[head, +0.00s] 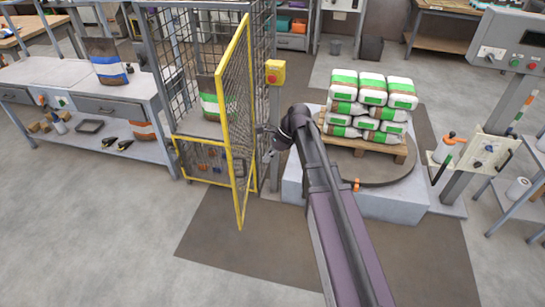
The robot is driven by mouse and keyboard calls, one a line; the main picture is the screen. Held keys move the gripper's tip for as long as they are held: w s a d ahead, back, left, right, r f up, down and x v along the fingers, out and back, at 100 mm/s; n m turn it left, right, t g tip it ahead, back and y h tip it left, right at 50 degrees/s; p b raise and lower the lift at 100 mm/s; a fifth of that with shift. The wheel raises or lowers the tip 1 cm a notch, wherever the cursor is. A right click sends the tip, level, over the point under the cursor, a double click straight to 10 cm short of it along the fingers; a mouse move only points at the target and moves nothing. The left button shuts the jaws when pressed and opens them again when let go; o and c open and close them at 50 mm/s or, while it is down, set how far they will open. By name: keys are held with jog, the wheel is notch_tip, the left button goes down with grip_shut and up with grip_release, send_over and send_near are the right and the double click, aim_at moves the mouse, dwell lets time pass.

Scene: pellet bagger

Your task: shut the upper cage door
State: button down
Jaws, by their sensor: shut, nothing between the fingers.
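The upper cage door (238,110) is a yellow-framed mesh panel in the head view. It stands open, swung out from the right side of the cage (158,75) toward me, with its free edge at the left. Behind it the upper cage opening shows a bag with a green band (209,98) on a shelf. My gripper (268,154) is shut and empty, small in the picture, just right of the door, on its outer side. I cannot tell whether it touches the mesh.
A yellow box with a red button (275,72) stands on a post behind my gripper. A pallet of stacked bags (368,110) stands on a turntable at right. A workbench (80,80) is at left. The floor in front of the door (215,245) is clear.

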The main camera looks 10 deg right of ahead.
jog(key=s+a+f+b, duration=0.1)
jog(key=a+f+b, duration=0.2)
jog(key=a+f, duration=0.1)
jog(key=shift+a+f+b, duration=0.15)
jog(key=shift+a+b, duration=0.15)
jog(key=shift+a, duration=0.45)
